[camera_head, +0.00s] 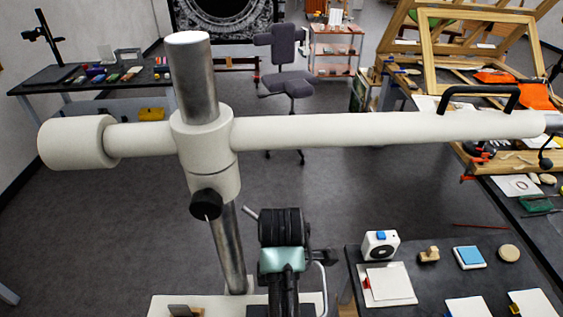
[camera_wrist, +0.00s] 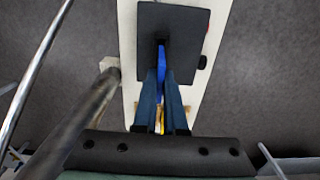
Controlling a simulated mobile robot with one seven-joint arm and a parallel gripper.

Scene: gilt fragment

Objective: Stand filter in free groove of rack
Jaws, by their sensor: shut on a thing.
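In the wrist view my gripper (camera_wrist: 162,74) points down over a white board, its two dark blue fingers close together. They are shut on a thin, bright blue piece (camera_wrist: 161,58), seen nearly edge-on, which I take to be the filter. Its far end meets or overlaps a dark square plate (camera_wrist: 178,22); I cannot tell whether they touch. A yellow and wood-coloured strip shows low between the fingers. I cannot make out the rack or its grooves for certain. In the head view the fingers are hidden below my arm's dark wrist.
A metal post (camera_head: 232,250) rises from the white board (camera_head: 165,301) and carries a thick white crossbar (camera_head: 350,130) above my arm. A small dark and wood-coloured object (camera_head: 185,311) sits at the board's front left. A dark table (camera_head: 430,275) with small items stands at right.

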